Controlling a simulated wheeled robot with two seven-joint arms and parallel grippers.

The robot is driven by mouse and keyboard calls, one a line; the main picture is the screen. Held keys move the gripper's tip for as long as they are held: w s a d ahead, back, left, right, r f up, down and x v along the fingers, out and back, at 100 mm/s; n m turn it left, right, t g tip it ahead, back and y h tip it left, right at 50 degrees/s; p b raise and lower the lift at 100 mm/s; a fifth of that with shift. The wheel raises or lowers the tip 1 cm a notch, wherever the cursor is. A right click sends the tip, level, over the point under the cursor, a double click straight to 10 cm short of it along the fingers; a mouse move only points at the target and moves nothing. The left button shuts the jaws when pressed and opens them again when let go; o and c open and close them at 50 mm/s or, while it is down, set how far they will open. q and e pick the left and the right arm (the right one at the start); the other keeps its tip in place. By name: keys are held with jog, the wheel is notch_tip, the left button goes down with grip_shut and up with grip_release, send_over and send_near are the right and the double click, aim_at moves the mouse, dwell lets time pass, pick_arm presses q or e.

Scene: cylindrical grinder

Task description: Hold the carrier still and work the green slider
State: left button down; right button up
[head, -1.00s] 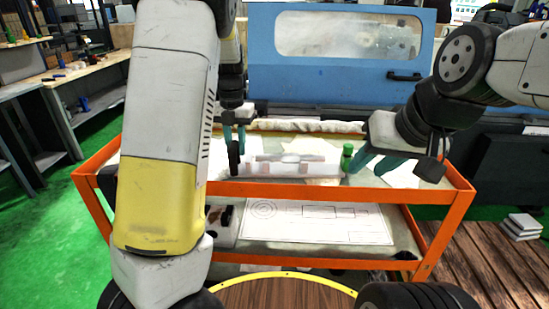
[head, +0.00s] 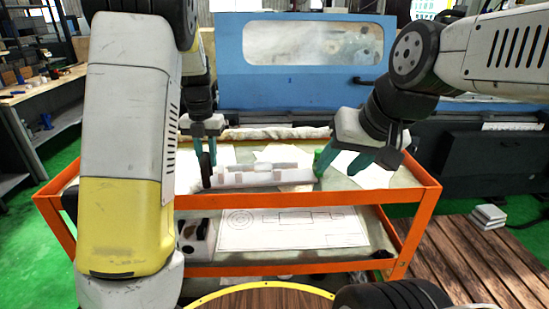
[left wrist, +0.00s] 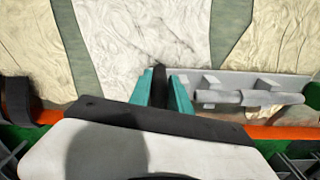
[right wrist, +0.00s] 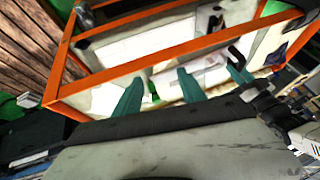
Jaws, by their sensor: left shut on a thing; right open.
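The carrier (head: 285,177) is a long pale tray lying along the front of the cart's top shelf. It also shows in the left wrist view (left wrist: 225,113). A black upright handle (head: 206,172) stands at its left end. My left gripper (left wrist: 161,88) is shut on this handle. The green slider (head: 322,160) stands at the carrier's right end. My right gripper (head: 342,165) is open, its fingers angled down beside the slider. One finger partly overlaps the slider in the head view, so I cannot tell whether they touch. The right wrist view shows its open fingers (right wrist: 158,92).
The orange-framed cart (head: 300,199) has a raised front rail close to the carrier. Its lower shelf holds a drawing sheet (head: 295,228). Pale papers (head: 370,175) lie on the top shelf. The blue machine (head: 300,98) stands behind.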

jog(key=w+d+r+m+g, duration=0.1)
jog(key=w+r+m+g, duration=0.2)
jog(key=w+m, duration=0.45)
jog(key=m+g+h, duration=0.6)
jog(key=m, duration=1.3)
send_near(320, 150)
jog(key=shift+y, duration=0.3)
jog(key=x, duration=1)
jog(key=shift+s+d, duration=0.1)
jog(key=shift+d, duration=0.1)
grip_shut()
